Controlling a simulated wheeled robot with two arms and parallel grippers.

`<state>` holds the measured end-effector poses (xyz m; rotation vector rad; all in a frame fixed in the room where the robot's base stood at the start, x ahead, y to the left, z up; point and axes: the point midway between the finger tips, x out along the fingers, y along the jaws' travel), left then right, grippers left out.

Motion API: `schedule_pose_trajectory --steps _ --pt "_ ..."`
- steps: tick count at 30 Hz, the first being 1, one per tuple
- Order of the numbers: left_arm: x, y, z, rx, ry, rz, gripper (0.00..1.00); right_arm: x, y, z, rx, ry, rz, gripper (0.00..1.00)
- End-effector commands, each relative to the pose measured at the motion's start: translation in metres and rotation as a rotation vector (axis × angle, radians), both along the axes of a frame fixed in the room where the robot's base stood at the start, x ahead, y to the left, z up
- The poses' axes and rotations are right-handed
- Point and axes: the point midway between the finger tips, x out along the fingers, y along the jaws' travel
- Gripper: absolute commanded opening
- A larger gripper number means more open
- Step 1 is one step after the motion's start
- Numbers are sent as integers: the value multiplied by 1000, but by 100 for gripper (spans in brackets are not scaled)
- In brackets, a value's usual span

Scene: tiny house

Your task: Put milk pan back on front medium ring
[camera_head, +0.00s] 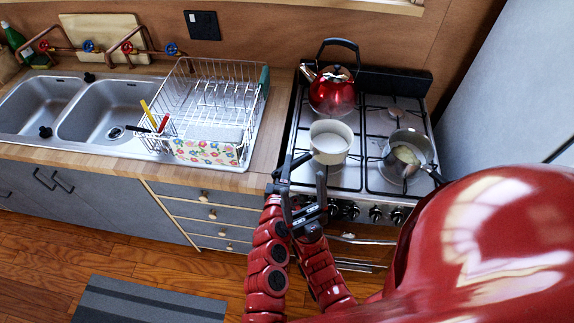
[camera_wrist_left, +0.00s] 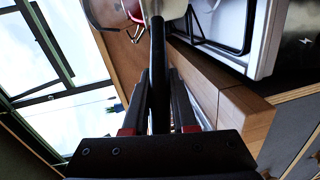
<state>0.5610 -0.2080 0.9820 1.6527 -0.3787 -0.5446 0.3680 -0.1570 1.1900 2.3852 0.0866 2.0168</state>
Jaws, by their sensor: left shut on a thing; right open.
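The cream milk pan (camera_head: 330,150), with white contents, is at the front left of the hob, upright or nearly so. My left gripper (camera_head: 294,163) is shut on its dark handle, left of the pan. In the left wrist view the handle (camera_wrist_left: 158,60) runs between the fingers (camera_wrist_left: 158,100), with the pale pan at the top edge. I cannot tell whether the pan's base touches the grate. The front left ring is hidden beneath or behind the pan; bare hob (camera_head: 343,178) shows in front.
A red kettle (camera_head: 332,92) stands behind the milk pan. A steel saucepan (camera_head: 408,160) with pale yellow contents is on the front right of the hob. The back right ring (camera_head: 395,112) is bare. A dish rack (camera_head: 213,100) and wooden counter (camera_head: 262,160) lie to the left.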

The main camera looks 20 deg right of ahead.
Motion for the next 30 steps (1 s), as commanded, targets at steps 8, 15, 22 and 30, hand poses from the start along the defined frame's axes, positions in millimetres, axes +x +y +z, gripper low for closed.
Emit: schedule_pose_trajectory --steps 8,15,22,30 --pt "1 0 -2 -3 -2 2 0 0 0 -4 0 0 0 76" --pt "1 0 -7 -3 -2 2 0 0 0 -8 0 0 0 76" --pt "1 0 -11 -4 -1 2 0 0 0 -13 0 0 0 76" --pt "0 0 -10 -1 -1 2 60 0 0 -11 0 0 0 76"
